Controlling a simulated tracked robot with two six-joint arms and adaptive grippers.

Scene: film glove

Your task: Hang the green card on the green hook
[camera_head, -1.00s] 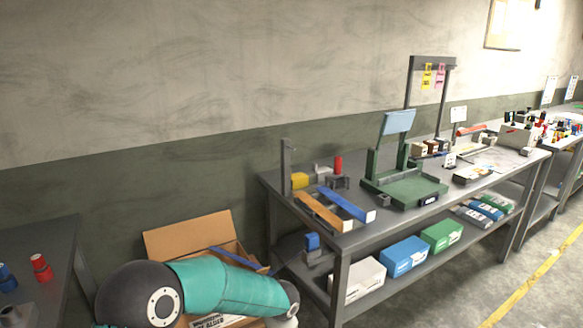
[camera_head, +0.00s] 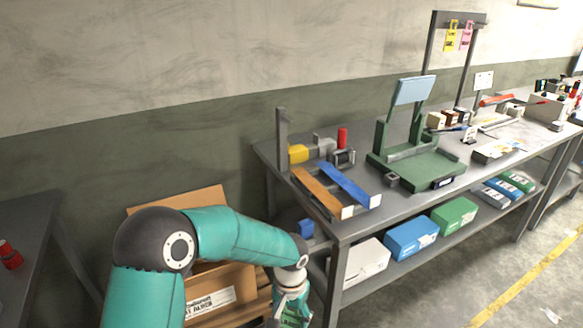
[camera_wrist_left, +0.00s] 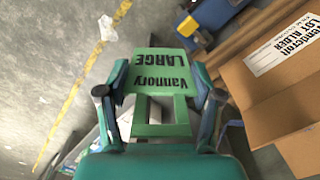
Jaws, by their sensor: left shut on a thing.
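The green card (camera_wrist_left: 158,72), printed "Vannory LARGE" and with a cut-out near my end, is held by my left gripper (camera_wrist_left: 160,100), one finger at each side. In the head view my left gripper (camera_head: 287,308) is low, in front of the workbench's left end. Part of the green card (camera_head: 296,319) shows below it at the frame's bottom edge. A grey hanging frame (camera_head: 460,18) stands at the back of the bench, with a yellow card (camera_head: 450,38) and a pink card (camera_head: 466,38) hanging from it. I cannot make out a green hook. My right gripper is out of view.
A green fixture (camera_head: 415,165) and orange and blue strips (camera_head: 345,187) occupy the benchtop. Cartons (camera_head: 412,237) sit on the lower shelf. The floor at right is open.

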